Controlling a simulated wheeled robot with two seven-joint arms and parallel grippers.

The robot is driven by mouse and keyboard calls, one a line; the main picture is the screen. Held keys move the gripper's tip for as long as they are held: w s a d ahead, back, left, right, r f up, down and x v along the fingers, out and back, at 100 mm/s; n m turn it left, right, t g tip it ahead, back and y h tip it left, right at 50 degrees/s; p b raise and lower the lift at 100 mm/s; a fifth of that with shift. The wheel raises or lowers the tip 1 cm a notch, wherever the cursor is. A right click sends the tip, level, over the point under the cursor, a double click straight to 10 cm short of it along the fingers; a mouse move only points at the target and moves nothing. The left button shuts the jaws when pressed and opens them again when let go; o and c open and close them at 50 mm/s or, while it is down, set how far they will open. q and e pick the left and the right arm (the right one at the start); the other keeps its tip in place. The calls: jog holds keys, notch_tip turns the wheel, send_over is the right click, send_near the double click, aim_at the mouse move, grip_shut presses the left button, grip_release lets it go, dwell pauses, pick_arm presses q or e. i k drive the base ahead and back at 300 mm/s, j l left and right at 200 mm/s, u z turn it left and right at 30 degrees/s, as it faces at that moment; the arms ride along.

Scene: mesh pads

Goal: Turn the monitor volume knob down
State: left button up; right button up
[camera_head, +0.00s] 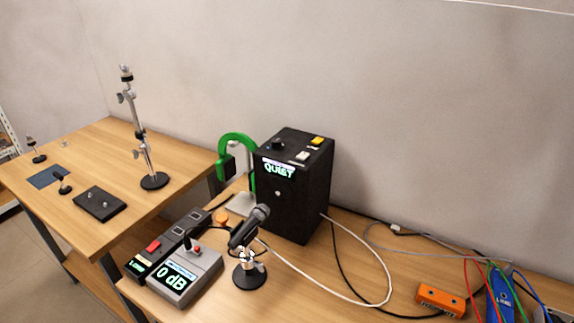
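A black box-shaped monitor (312,190) stands on the right table against the wall. A lit label on its front reads "QUIET" (279,168). On its top are a dark round knob (278,146), a yellow button (317,141) and a white button (302,156). The knob's pointer is too small to read. Neither of my grippers shows in this view.
A microphone on a small stand (249,275) is in front of the monitor. A grey box reading "0 dB" (186,278) and green headphones on a stand (238,142) are to its left. A white cable (384,297) and an orange box (440,299) lie to its right.

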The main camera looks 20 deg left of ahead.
aim_at(276, 145)
jog(key=k+j+z, duration=0.25)
jog(key=j+z, duration=0.2)
jog(key=k+j+z, duration=0.4)
jog(key=i, duration=0.1)
